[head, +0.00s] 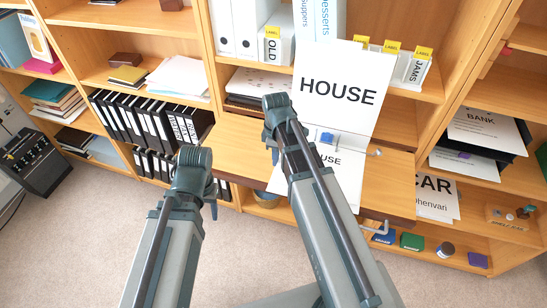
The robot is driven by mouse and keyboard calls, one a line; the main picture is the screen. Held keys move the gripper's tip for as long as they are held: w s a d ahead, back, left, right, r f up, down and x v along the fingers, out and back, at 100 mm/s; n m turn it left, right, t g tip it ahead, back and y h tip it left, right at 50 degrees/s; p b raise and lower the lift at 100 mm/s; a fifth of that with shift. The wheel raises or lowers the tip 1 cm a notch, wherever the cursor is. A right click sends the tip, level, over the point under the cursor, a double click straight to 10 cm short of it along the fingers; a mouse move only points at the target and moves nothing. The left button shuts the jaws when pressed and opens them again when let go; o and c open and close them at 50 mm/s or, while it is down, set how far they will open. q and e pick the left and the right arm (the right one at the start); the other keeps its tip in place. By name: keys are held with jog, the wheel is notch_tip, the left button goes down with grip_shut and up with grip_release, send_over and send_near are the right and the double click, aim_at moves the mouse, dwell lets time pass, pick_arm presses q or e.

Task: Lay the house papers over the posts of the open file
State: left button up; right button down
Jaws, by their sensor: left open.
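A large white sheet marked HOUSE (337,92) stands up above the wooden pull-out board. Below it a second white sheet marked HOUSE (335,185) lies on the board, partly hidden by my right arm. A small blue part (327,138) shows where the two meet. I cannot tell which sheet belongs to the file, and I see no posts clearly. My left gripper (213,211) is mostly hidden behind its arm, low and left of the papers, apart from them; it is open. My right arm crosses in front of the papers and hides its own jaws.
The wooden board (390,190) has bare room right of the papers. White files (235,28) and yellow-labelled files (417,66) stand behind. Black binders (150,120) fill the left shelf. BANK papers (487,130) and CAR papers (436,200) lie at right.

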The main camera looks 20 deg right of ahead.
jog(key=shift+w+a, duration=0.3)
jog(key=shift+a, duration=0.1)
jog(key=w+a, duration=0.1)
jog(key=a, duration=0.1)
jog(key=shift+w+a+r+p, duration=0.35)
pick_arm(q)
notch_tip(320, 180, up, 10)
jog(key=p, duration=0.9)
jog(key=shift+a, duration=0.45)
pick_arm(e)
notch_tip(320, 180, up, 9)
jog(key=shift+r, duration=0.2)
pick_arm(q)
jog(key=shift+f, duration=0.1)
pick_arm(e)
jog(key=shift+s+d+f, duration=0.1)
